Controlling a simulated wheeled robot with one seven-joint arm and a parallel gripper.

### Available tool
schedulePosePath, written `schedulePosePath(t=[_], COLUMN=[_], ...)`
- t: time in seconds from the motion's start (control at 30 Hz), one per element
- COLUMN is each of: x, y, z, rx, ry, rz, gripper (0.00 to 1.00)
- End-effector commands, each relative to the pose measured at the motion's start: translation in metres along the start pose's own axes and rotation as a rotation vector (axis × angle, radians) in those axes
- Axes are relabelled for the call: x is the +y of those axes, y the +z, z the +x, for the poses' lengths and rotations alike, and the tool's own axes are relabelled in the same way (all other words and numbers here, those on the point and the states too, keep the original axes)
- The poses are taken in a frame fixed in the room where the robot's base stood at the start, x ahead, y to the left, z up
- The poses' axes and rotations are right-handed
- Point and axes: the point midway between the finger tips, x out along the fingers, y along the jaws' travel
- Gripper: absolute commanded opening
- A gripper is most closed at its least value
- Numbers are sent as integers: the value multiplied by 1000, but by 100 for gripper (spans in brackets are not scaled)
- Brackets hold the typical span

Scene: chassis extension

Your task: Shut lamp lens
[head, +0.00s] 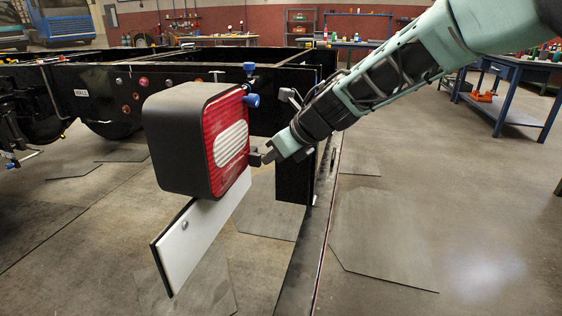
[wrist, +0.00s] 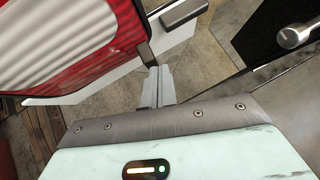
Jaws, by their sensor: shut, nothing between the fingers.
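The lamp (head: 181,142) is a dark box with a red and white lens (head: 227,143) on its right-facing side. In the head view the lens sits against or very near the housing; I cannot tell whether a gap remains. In the wrist view the lens (wrist: 75,45) fills the upper left, with its dark edge running beside the fingers. My gripper (head: 258,157) is shut and empty at the lower right edge of the lens. In the wrist view the gripper fingers (wrist: 158,85) are together, close to the lens edge; contact is unclear.
A white plate (head: 200,232) hangs under the lamp. The black chassis frame (head: 210,78) runs behind it, with blue fittings (head: 251,84) above the lens. Workbenches stand at the back. The floor (head: 450,230) to the right is open.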

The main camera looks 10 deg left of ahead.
Motion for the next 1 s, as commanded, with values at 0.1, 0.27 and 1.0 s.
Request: schedulePosePath(t=[0.1,0.27,1.0], x=[-1,-2,-1], y=[6,9,11], z=[5,9,10], rx=[0,-1,-3], ry=[28,50,57], rz=[-28,-49,-55], gripper=[0,0,0])
